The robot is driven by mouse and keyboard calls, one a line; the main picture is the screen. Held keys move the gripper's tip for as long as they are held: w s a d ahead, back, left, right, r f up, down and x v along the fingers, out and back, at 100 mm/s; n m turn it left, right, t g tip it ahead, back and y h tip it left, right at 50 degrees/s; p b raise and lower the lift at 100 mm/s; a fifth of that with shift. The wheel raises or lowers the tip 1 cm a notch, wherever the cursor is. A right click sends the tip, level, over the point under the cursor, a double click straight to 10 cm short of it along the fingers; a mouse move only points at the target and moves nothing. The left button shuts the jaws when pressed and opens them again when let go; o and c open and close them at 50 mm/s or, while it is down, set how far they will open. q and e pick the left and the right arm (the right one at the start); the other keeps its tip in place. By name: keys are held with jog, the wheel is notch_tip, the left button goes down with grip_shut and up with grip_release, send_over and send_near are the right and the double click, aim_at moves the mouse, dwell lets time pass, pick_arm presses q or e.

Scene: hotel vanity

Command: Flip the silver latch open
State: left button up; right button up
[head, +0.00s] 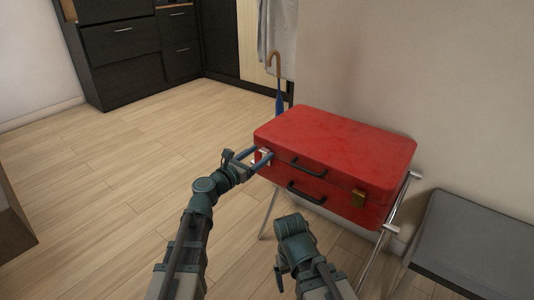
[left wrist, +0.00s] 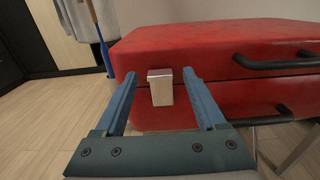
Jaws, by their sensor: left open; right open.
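The silver latch (left wrist: 160,87) is a small pale metal block on the front of the red suitcase (head: 335,142), near its left end at the lid seam. It also shows in the head view (head: 264,154). My left gripper (head: 259,157) is open, with one finger on each side of the latch. My right gripper (head: 302,270) is open, low in the head view and apart from the case, partly hidden by my arm.
The closed suitcase rests on a metal folding stand (head: 385,245). It has two dark handles and a brass latch (head: 358,198) at the right. A grey bench (head: 480,235) stands right, and a blue umbrella (head: 279,103) behind.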

aim_at(263, 153)
pick_arm(q)
jog(key=shift+w+d, duration=0.15)
jog(key=shift+w, duration=0.05)
grip_shut()
jog(key=shift+f+b, duration=0.2)
jog(key=shift+b, duration=0.1)
jog(key=t+h+b, duration=0.1)
jog(key=b, duration=0.2)
jog(key=s+a+f+t+h+b, duration=0.1)
jog(key=b, duration=0.3)
jog(key=f+t+h+b, duration=0.1)
jog(key=t+b, duration=0.1)
jog(key=b, duration=0.2)
jog(key=shift+s+a+f, duration=0.15)
jog(key=shift+s+f, duration=0.05)
jog(key=shift+s, duration=0.2)
jog(key=shift+s+r+b, duration=0.1)
jog(key=shift+b, duration=0.6)
grip_release()
jog(key=shift+a, duration=0.1)
